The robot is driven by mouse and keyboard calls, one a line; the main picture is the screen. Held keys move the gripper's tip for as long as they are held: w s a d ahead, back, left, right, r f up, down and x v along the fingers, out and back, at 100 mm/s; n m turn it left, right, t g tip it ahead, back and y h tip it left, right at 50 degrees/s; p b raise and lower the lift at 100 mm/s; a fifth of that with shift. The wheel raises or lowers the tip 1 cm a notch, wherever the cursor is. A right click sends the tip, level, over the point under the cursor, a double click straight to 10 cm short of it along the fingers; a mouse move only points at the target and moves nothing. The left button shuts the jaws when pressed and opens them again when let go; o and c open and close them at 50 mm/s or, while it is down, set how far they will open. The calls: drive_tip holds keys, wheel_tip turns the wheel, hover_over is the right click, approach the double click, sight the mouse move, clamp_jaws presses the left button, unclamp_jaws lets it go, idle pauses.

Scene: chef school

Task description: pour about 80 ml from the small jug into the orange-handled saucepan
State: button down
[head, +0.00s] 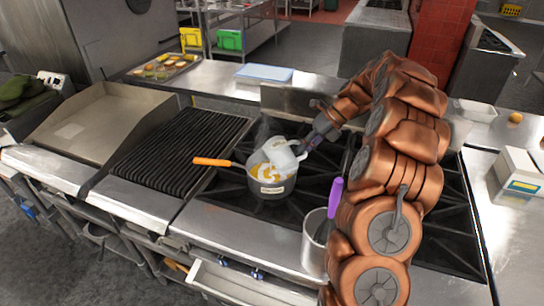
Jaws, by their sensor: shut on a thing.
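The orange-handled saucepan (270,187) stands on the stove burner grate, with its orange handle (212,162) pointing left. Yellowish contents show inside it, and faint steam rises above. The small white jug (280,153) is tilted over the saucepan's opening. My gripper (309,147) is shut on the jug from the right side, and the fingertips are small and partly hidden. I cannot tell whether liquid is flowing from the jug.
A metal pot (315,243) with a purple-handled utensil (335,196) stands at the front, close to my arm. A ribbed grill (172,154) lies left of the saucepan. A blue board (264,73) and a food tray (163,66) lie on the back counter.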

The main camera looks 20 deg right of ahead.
drive_tip(key=shift+s+f+t, duration=0.1)
drive_tip(key=shift+s+t, duration=0.2)
drive_tip(key=shift+s, duration=0.05)
drive_tip(key=shift+s+f+t, duration=0.2)
drive_tip(key=shift+s+t, duration=0.1)
drive_tip(key=shift+s, duration=0.05)
drive_tip(key=shift+s+f+n, duration=0.1)
drive_tip(key=shift+f+n, duration=0.05)
drive_tip(key=shift+n, duration=0.15)
drive_tip(key=shift+s+a+f+n+t, duration=0.15)
drive_tip(key=shift+f+t, duration=0.2)
drive_tip(key=shift+t, duration=0.25)
drive_tip(key=shift+d+f+n+t, duration=0.15)
drive_tip(key=shift+f+t, duration=0.15)
drive_tip(key=shift+t, duration=0.3)
drive_tip(key=f+t+b, duration=0.1)
drive_tip(key=b, duration=0.3)
drive_tip(key=shift+r+n+t+b, duration=0.4)
drive_tip(key=shift+t+b, duration=0.1)
drive_tip(key=shift+b, duration=0.5)
